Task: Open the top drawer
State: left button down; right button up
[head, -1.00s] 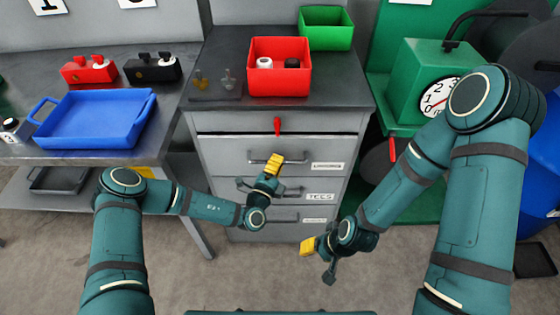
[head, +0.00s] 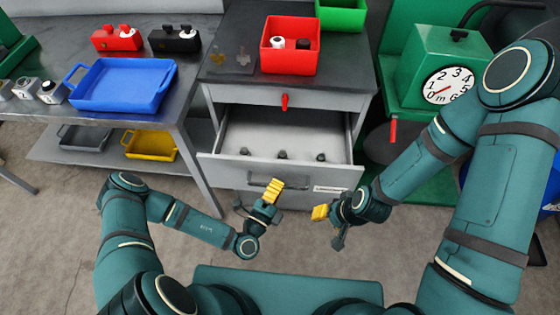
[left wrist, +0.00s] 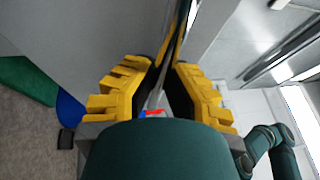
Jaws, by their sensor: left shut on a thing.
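The top drawer (head: 230,173) of the grey cabinet is pulled well out, and its inside shows in the head view. Several small dark pieces lie on the drawer floor. My left gripper (head: 277,188) is at the drawer front, its yellow fingers shut on the drawer handle (head: 257,181). In the left wrist view the yellow fingers (left wrist: 158,85) close around a thin bar. My right gripper (head: 320,212) hangs in the air in front of the drawer, right of the left one, touching nothing. Its fingertips are too small to tell open from shut.
A red bin (head: 290,61) with a white and a black piece and a green bin (head: 341,14) stand on the cabinet top. A red catch (head: 285,102) hangs below the top's edge. The left table holds a blue tray (head: 122,86). A green dial scale (head: 447,60) stands right.

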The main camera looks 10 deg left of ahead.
pick_arm(q)
jog(key=s+p, duration=0.1)
jog(key=s, duration=0.6)
jog(key=shift+s, duration=0.35)
jog(key=shift+d, duration=0.1)
jog(key=c, duration=1)
grip_release()
jog(key=shift+s, duration=0.1)
jog(key=v, duration=1.1)
jog(key=shift+s, duration=0.35)
jog(key=shift+a+f, duration=0.15)
jog(key=shift+a, duration=0.1)
